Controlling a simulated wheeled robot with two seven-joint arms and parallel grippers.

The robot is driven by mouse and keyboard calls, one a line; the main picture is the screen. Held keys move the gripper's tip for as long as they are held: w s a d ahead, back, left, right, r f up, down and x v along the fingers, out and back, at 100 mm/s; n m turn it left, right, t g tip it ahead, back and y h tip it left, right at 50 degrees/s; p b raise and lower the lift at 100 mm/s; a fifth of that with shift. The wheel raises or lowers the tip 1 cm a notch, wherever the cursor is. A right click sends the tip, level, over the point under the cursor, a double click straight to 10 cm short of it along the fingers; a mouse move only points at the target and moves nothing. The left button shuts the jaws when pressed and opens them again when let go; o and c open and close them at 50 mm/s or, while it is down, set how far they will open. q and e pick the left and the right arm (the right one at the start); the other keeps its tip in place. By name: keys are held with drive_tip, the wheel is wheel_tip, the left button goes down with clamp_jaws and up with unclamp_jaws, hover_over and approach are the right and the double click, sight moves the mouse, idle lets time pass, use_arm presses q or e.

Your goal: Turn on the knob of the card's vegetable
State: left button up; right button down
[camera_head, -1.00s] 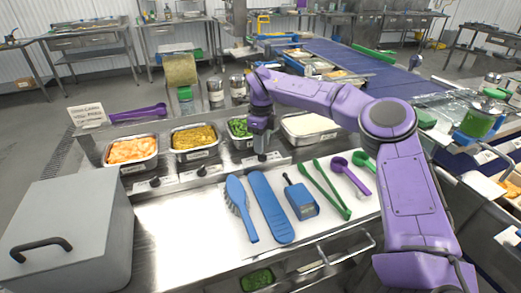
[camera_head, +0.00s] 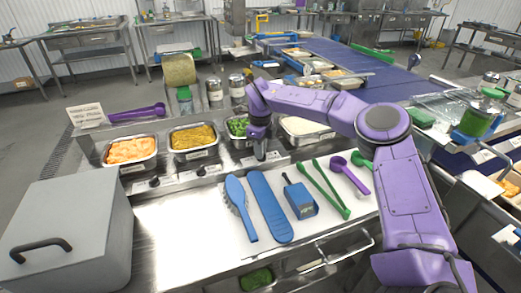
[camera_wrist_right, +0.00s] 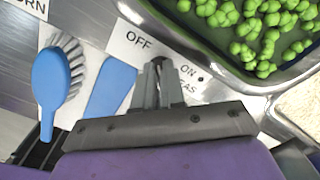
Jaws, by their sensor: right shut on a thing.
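A white card (camera_head: 86,115) with writing too small to read stands at the back left of the counter. Steel pans hold orange pieces (camera_head: 131,151), yellow corn (camera_head: 193,137) and green peas (camera_head: 238,127). Black knobs (camera_head: 154,182) and (camera_head: 201,171) sit below the orange pan and the corn pan. My right gripper (camera_head: 261,156) is down at the front panel below the pea pan. In the right wrist view my fingertips (camera_wrist_right: 158,68) are shut on the pea knob, which they mostly hide, beside a label (camera_wrist_right: 190,72) reading OFF, ON and partly "EAS". My left gripper is out of view.
A blue brush (camera_head: 238,205), a blue paddle (camera_head: 270,205), a blue box tool (camera_head: 300,200), green tongs (camera_head: 327,188) and a purple spoon (camera_head: 350,176) lie on the counter in front. A grey lidded box (camera_head: 65,235) stands at the left.

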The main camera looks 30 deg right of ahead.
drive_tip(key=m+b, duration=0.2)
drive_tip(key=m, duration=0.2)
drive_tip(key=shift+d+f, duration=0.1)
drive_tip(key=m+b, duration=0.2)
drive_tip(key=m, duration=0.2)
drive_tip(key=shift+d+m, duration=0.1)
drive_tip(key=shift+m, duration=0.3)
drive_tip(key=m+b, duration=0.3)
drive_tip(key=m, duration=0.1)
drive_tip(key=shift+d+m, duration=0.1)
drive_tip(key=shift+m, duration=0.2)
drive_tip(key=m+b, duration=0.1)
drive_tip(key=m, duration=0.1)
drive_tip(key=shift+d+m+b, duration=0.1)
drive_tip(key=shift+m+b, duration=0.65)
drive_tip(key=shift+m, duration=0.25)
drive_tip(key=shift+r+m, duration=0.2)
drive_tip(key=shift+m, duration=0.1)
drive_tip(key=c, duration=1.2)
unclamp_jaws()
